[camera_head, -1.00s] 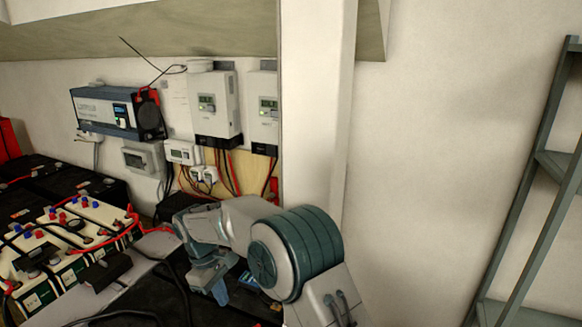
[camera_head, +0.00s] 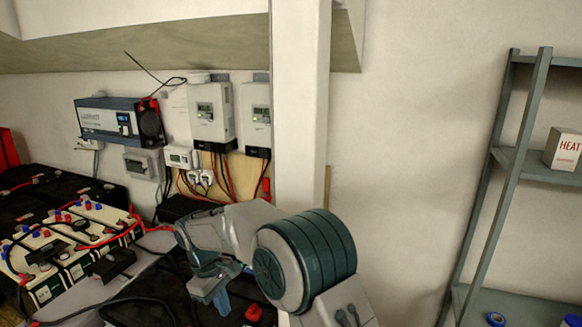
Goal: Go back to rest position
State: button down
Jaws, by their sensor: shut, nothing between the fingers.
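My gripper (camera_head: 216,291) is at the lower middle of the head view, above a black battery top (camera_head: 150,300). My arm bends in front of the white post and hides part of it. The fingers are small and partly hidden by my wrist, and they are shut with nothing seen between them.
Batteries with red and black cables (camera_head: 70,240) stand at the left. An inverter (camera_head: 120,120) and white controllers (camera_head: 212,112) hang on the wall. A white post (camera_head: 300,110) rises behind my arm. A grey shelf (camera_head: 520,165) at the right holds a box marked HEAT (camera_head: 563,150). Bare wall lies between post and shelf.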

jog(key=s+d+r+m+t+y+p, duration=0.1)
jog(key=s+d+r+m, duration=0.2)
jog(key=d+r, duration=0.45)
jog(key=s+d+r+m+p, duration=0.1)
jog(key=s+d+r+m, duration=0.25)
jog(key=d, duration=0.65)
jog(key=s+d+r+m+t+y+p, duration=0.1)
jog(key=s+d+m, duration=0.5)
jog(key=s+d, duration=0.7)
jog(key=shift+s+d+r+t, duration=0.2)
jog(key=shift+s+d+t, duration=0.1)
jog(key=shift+s+t, duration=0.5)
jog(key=shift+m, duration=0.25)
